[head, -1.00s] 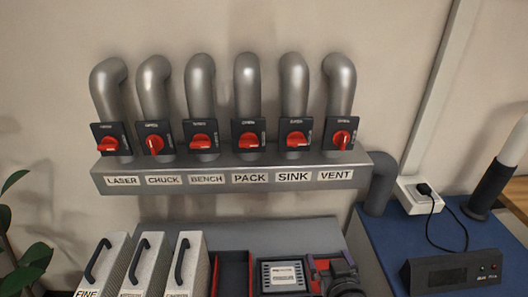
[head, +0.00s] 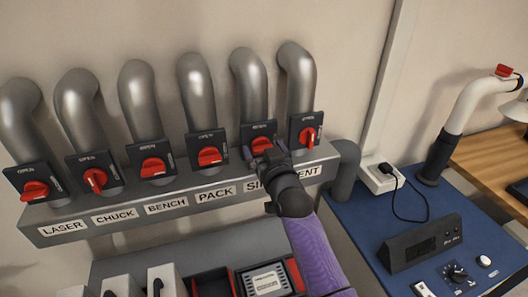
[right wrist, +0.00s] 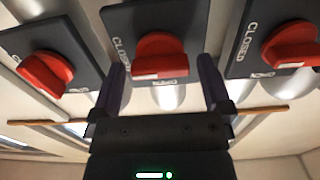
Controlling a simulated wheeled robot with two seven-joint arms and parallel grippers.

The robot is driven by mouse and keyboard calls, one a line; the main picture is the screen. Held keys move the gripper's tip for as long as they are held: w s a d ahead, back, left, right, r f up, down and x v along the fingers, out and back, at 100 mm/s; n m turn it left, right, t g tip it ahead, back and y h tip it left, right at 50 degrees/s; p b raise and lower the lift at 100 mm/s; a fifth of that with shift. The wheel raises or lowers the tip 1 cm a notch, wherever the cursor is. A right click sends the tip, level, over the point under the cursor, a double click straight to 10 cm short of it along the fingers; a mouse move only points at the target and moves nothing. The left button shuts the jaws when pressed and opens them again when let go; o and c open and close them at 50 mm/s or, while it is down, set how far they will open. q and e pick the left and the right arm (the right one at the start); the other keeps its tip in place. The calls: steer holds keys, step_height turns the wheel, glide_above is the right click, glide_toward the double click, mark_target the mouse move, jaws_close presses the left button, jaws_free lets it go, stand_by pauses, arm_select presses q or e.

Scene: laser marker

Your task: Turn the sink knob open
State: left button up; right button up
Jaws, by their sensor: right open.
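The sink knob (head: 261,144) is red on a dark square plate, on the pipe above the SINK label, which my right arm partly covers. Its grip lies roughly level, like those of the laser, bench and pack knobs. My right gripper (head: 262,153) is at this knob in the head view. In the right wrist view the sink knob (right wrist: 160,56) sits between and just beyond the open fingers of the right gripper (right wrist: 163,85), with a gap on each side. I cannot tell whether a finger touches it. My left gripper is not in view.
The vent knob (head: 308,137), turned upright, is close on the right. The pack knob (head: 209,156) is close on the left. The grey label bar (head: 140,204) runs below. A blue bench (head: 390,225) with a black control box (head: 425,243) stands at the right.

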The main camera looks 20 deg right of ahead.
steer(key=shift+c, duration=0.4)
steer(key=c, duration=1.1)
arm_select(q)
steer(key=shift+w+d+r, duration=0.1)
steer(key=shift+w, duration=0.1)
